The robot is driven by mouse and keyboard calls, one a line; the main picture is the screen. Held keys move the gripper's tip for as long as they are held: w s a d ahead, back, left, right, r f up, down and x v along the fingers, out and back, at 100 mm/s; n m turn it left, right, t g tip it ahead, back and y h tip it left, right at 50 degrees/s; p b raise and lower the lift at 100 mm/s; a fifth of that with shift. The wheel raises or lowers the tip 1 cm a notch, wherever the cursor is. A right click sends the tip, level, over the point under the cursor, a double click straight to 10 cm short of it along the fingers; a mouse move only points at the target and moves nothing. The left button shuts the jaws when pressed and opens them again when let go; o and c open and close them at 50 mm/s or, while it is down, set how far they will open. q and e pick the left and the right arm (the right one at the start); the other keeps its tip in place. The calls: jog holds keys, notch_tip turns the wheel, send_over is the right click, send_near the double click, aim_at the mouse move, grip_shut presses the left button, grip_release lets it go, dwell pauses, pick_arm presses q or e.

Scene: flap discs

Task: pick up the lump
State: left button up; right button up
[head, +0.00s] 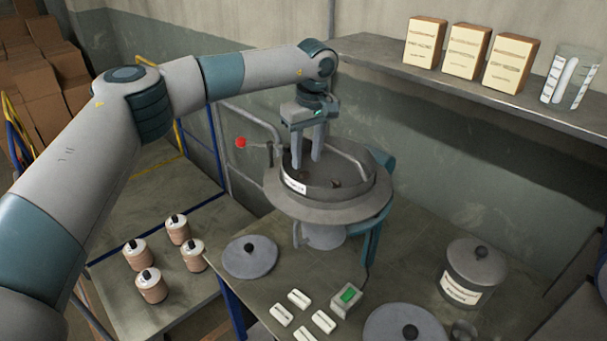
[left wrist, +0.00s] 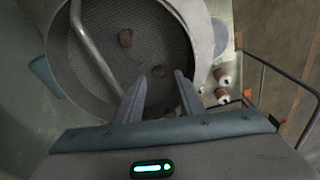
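Two small brown lumps lie on the mesh floor of a round sieve pan (head: 328,203) on a stand. In the left wrist view one lump (left wrist: 158,71) shows between my fingertips, and the other lump (left wrist: 126,38) lies farther up in the pan (left wrist: 72,85). In the head view a dark lump (head: 336,184) shows right of the fingers; I cannot tell which one it is. My left gripper (head: 307,162) points down into the pan, its fingers (left wrist: 159,77) apart with nothing held. The height of the fingertips above the mesh is unclear. My right gripper is not in view.
A curved bar (head: 350,157) crosses the pan. On the bench stand a grey lid (head: 250,257), a small box with a green display (head: 347,297), several white blocks (head: 298,298) and a lidded jar (head: 474,273). Several brown-and-white canisters (head: 178,230) stand at left.

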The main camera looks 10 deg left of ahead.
aim_at(304, 174)
pick_arm(q)
jog(key=shift+w+a+f+p, duration=0.1)
jog(key=shift+w+f+p, duration=0.1)
jog(key=shift+f+p, duration=0.45)
jog(key=shift+w+a+f+p, duration=0.1)
jog(key=shift+w+f+p, duration=0.05)
jog(key=shift+f+p, duration=0.4)
jog(key=shift+w+a+f+p, duration=0.15)
jog(key=shift+f+p, duration=0.2)
jog(key=shift+f, duration=0.8)
jog(key=c, duration=0.8)
